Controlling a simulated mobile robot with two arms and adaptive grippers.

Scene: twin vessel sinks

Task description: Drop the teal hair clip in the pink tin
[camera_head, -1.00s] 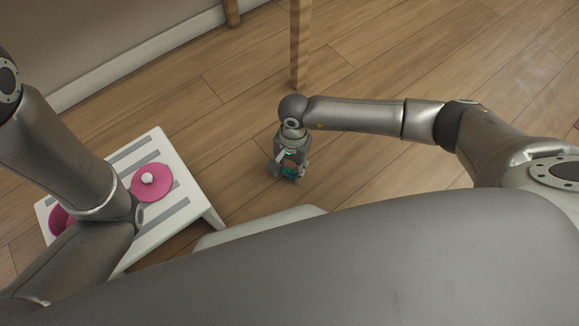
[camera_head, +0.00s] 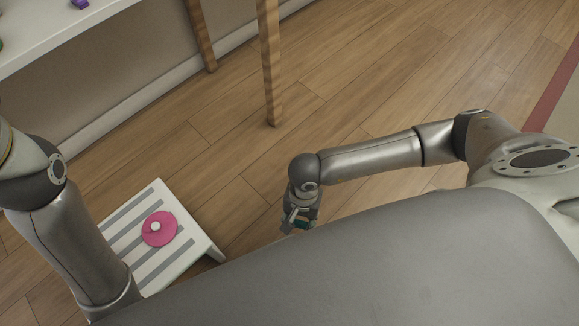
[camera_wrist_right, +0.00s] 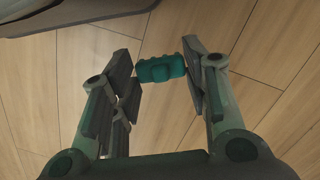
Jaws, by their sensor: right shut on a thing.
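The teal hair clip (camera_wrist_right: 160,69) is between the fingertips of my right gripper (camera_wrist_right: 161,74), which is shut on it. In the head view a bit of teal (camera_head: 303,224) shows at my right gripper (camera_head: 300,219), above the floor and to the right of the white slatted stool. A round pink lid-like piece (camera_head: 160,236) with a white knob lies on the stool. No open pink tin is visible now; my left arm covers the stool's left side. My left gripper is out of view.
The white stool (camera_head: 192,226) with grey strips stands at lower left. Wooden legs (camera_head: 271,70) rise from the floor at the back. A white counter (camera_head: 40,38) with a purple object (camera_head: 81,4) is at upper left. Wooden floor lies open between.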

